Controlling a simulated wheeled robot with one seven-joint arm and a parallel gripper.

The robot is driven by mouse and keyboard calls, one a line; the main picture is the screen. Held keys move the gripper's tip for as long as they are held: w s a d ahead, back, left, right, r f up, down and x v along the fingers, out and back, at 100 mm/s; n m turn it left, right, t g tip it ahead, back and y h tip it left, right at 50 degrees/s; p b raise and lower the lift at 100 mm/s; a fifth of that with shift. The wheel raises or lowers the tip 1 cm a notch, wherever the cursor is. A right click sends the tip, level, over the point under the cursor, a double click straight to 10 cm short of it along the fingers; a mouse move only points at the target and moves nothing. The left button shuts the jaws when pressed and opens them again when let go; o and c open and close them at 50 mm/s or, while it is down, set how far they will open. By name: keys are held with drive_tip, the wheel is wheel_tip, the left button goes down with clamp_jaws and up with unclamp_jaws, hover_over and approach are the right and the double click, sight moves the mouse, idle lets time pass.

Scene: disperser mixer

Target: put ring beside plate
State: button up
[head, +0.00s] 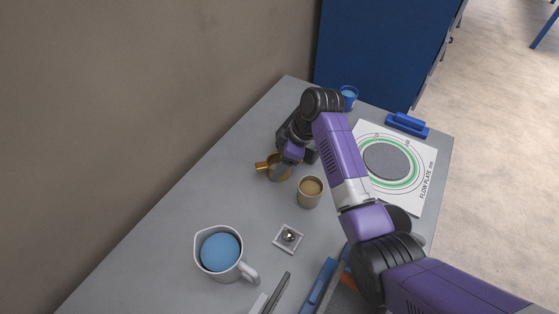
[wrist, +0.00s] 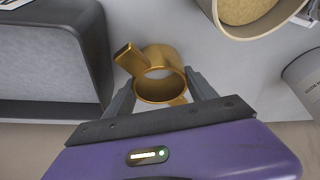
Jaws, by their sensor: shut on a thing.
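The ring (wrist: 160,62) is a golden band with flat tabs. My gripper (wrist: 162,94) is shut on it, one finger on each side in the wrist view. In the head view the ring (head: 264,167) shows beside my gripper (head: 283,168), left of the beige cup; my gripper partly hides it. Whether it touches the table is not clear. The plate (head: 419,194) is a white square board marked FLOW PLATE, with a grey disc and a green circle. It lies at the right of the table, and my arm covers part of its left side.
A beige cup (head: 311,191) stands close right of the ring. A jug (head: 219,252) of blue liquid and a small square tray (head: 288,238) are nearer. A blue-handled item (head: 407,125) and a blue cup (head: 349,97) are at the far end. A grey box (wrist: 50,62) fills the wrist view's left.

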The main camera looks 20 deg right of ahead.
drive_tip(key=o, duration=1.7)
drive_tip(key=shift+f, duration=0.15)
drive_tip(key=v, duration=1.2)
drive_tip(key=shift+r, duration=0.2)
